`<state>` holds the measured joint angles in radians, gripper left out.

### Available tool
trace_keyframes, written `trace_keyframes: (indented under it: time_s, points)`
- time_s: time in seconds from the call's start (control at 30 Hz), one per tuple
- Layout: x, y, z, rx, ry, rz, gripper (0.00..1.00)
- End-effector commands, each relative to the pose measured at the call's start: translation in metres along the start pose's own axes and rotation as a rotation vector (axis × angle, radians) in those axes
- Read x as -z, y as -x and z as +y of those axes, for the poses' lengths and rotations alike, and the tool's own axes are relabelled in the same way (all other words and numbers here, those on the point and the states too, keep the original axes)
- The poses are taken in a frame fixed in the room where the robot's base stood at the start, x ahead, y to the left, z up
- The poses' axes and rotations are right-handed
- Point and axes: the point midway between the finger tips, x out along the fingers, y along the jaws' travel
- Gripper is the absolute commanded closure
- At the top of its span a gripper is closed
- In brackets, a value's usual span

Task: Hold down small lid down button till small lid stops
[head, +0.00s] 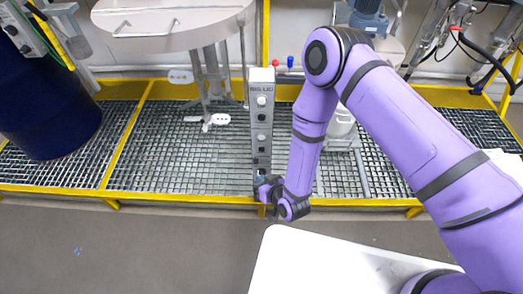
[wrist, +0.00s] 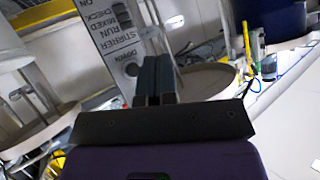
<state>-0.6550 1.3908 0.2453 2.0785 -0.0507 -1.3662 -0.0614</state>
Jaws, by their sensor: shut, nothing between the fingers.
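A tall grey control box (head: 261,130) with a column of buttons and switches stands at the front edge of the grating. A pale round lid (head: 392,48) with a blue motor is partly hidden behind my arm.
A larger round lid (head: 165,25) with a handle hangs at the upper left. A dark blue drum (head: 45,115) stands on the left. Yellow rails (head: 180,194) edge the grating (head: 185,160). A white surface (head: 320,265) is in front, at the lower right.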

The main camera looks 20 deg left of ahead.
Motion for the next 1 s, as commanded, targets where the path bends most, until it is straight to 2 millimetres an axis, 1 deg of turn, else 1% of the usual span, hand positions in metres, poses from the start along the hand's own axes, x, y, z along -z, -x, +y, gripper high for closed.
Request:
trace_keyframes:
  time_s: [0.23,0.7,1.0]
  points:
    - [0.008,-0.010,0.008,0.000,0.001,0.001,1.00]
    - [0.037,-0.050,0.037,-0.002,0.000,0.002,1.00]
    - [0.045,-0.061,0.044,0.000,0.001,0.001,1.00]
